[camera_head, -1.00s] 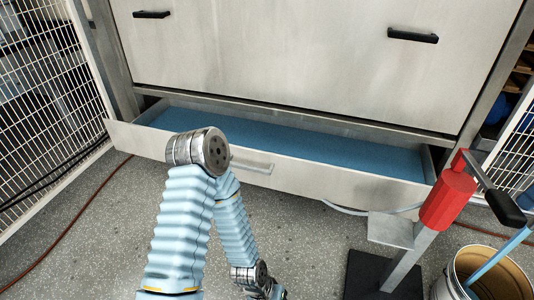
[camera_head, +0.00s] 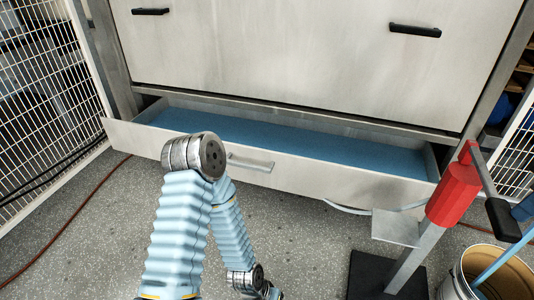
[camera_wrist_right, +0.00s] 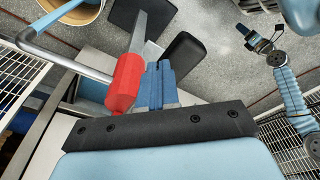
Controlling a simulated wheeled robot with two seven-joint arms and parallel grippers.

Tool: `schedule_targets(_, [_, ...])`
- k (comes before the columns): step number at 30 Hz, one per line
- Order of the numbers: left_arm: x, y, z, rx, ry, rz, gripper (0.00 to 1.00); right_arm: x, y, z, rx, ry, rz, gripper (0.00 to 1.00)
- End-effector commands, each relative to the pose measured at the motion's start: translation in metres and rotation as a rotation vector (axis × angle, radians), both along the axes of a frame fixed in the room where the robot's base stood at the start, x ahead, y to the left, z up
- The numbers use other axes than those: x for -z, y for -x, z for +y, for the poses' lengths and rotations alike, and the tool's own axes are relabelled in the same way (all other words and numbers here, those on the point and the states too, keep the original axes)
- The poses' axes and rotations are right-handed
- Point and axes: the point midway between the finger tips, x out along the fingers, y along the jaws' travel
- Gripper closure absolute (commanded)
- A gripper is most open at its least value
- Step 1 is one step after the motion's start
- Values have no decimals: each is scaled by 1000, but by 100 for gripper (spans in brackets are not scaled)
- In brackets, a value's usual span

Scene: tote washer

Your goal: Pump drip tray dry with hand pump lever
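The drip tray (camera_head: 300,178) is a wide, pulled-out drawer under the machine, with blue liquid (camera_head: 290,143) across its floor. The hand pump (camera_head: 453,195) has a red body on a grey post to the tray's right. Its lever (camera_head: 480,165) slopes down to a black handle (camera_head: 502,220), which also shows in the right wrist view (camera_wrist_right: 184,58). My right gripper (camera_head: 523,208) is at that handle; its blue fingers (camera_wrist_right: 157,68) are together beside it. Contact is unclear. My left gripper (camera_head: 268,292) is low in front of the tray, cut off by the frame, its fingers too small to judge.
A bucket (camera_head: 462,285) with a blue hose (camera_head: 500,258) stands at the lower right. The pump's black base (camera_head: 375,280) is on the speckled floor. White mesh fences (camera_head: 40,100) flank the machine. A brown hose (camera_head: 75,218) crosses the floor at left.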

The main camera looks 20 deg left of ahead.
Motion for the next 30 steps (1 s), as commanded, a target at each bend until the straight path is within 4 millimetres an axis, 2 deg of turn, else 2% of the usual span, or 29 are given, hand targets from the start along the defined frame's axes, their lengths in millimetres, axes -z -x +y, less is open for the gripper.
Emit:
schedule_targets(7, [12,-1,3,-7,-5,-2,47,16,0,0,0,0,0,100])
schedule_targets(21, [12,-1,4,-7,-5,-3,47,17,0,0,0,-1,1,100])
schedule_targets(26, [6,-1,3,-5,-4,-2,47,10,0,0,0,-1,1,100])
schedule_targets(30, [-7,0,0,1,0,1,47,-3,0,0,0,-1,1,100])
